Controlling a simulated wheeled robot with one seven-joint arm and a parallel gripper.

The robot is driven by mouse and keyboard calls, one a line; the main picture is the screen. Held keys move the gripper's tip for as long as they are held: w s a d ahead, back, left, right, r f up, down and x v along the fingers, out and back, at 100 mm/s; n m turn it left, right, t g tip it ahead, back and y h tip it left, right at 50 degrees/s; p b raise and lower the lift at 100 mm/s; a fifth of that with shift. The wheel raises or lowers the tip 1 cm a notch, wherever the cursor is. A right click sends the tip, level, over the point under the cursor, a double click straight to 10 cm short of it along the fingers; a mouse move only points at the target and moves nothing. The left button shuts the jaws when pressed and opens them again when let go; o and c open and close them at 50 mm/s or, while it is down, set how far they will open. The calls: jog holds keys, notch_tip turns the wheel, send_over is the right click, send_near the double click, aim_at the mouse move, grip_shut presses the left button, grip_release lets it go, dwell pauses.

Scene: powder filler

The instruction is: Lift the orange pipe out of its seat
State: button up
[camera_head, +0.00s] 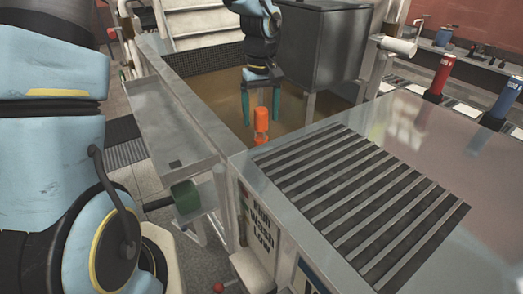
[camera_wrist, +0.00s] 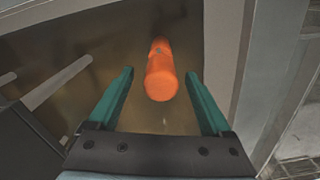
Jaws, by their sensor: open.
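The orange pipe (camera_head: 261,126) stands upright near the inner edge of the machine's front frame, beyond the slatted panel. Its lower end is partly hidden by the frame edge, so its seat does not show clearly. My gripper (camera_head: 263,112) points down with its two green fingers spread, and the pipe shows between them. In the wrist view the pipe (camera_wrist: 160,72) lies centred ahead of the gap of my gripper (camera_wrist: 158,82). The fingers appear apart from the pipe on both sides.
A dark metal hopper (camera_head: 322,45) stands close behind and right of my gripper. A slatted dark panel (camera_head: 360,205) covers the counter at front right. Red (camera_head: 441,77) and blue (camera_head: 503,102) cylinders stand on the far right. A metal trough (camera_head: 165,125) lies to the left.

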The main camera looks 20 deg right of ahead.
aim_at(261, 126)
notch_tip(261, 126, down, 4)
jog(key=shift+s+p, duration=0.15)
jog(key=shift+p, duration=0.35)
jog(key=shift+c, duration=0.2)
grip_shut()
